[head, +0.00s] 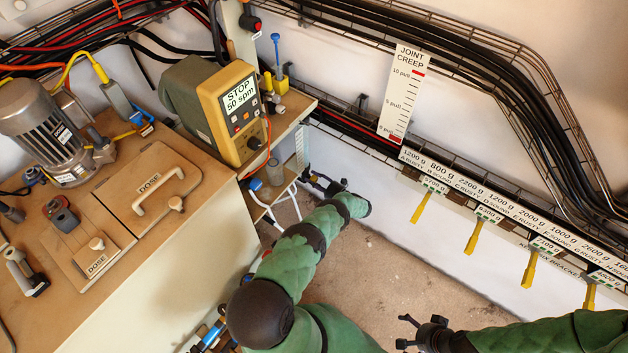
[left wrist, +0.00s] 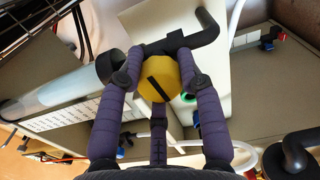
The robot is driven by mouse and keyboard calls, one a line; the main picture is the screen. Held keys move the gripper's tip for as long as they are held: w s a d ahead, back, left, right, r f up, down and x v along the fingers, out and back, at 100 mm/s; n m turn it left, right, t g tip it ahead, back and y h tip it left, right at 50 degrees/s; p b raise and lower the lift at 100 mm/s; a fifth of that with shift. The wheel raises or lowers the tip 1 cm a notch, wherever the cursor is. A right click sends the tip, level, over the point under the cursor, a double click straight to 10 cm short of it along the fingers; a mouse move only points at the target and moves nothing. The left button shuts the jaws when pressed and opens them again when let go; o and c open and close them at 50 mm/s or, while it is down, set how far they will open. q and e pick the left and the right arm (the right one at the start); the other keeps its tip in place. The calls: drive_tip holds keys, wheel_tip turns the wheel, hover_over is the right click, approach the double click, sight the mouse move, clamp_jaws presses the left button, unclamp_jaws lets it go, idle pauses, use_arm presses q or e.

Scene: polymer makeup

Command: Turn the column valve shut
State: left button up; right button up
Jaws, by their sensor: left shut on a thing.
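The column valve shows in the left wrist view as a round yellow knob (left wrist: 158,79) with a black bar mark, on a black fitting with a bent pipe (left wrist: 190,40). The mark runs slanted across the knob. My left gripper (left wrist: 160,76) has its purple fingers closed around the knob's sides. In the head view my left gripper (head: 318,182) is small, beside the bench end near the wall; the valve is not clear there. A clear column (left wrist: 60,95) lies left of the knob in the wrist view. My right gripper (head: 408,332) is empty, with its dark fingers spread.
A yellow pump controller (head: 232,110) reading "STOP 50 spm" stands on the bench. A motor (head: 48,130) and tank lids with handles (head: 158,190) are at left. Yellow tags (head: 475,235) hang from the wall rail at right. The floor (head: 390,270) between is clear.

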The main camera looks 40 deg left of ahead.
use_arm(q)
drive_tip(key=shift+s+d+f+m, duration=0.15)
drive_tip(key=shift+s+f+m, duration=0.2)
drive_tip(key=shift+m, duration=0.25)
drive_tip(key=o, duration=1.2)
drive_tip(key=shift+r, duration=0.1)
drive_tip(key=shift+c, duration=0.2)
drive_tip(key=shift+r, duration=0.1)
drive_tip(key=shift+w, duration=0.1)
drive_tip(key=w+d, duration=0.1)
drive_tip(key=d, duration=1)
drive_tip(key=shift+w+d, duration=0.15)
drive_tip(key=shift+d, duration=0.25)
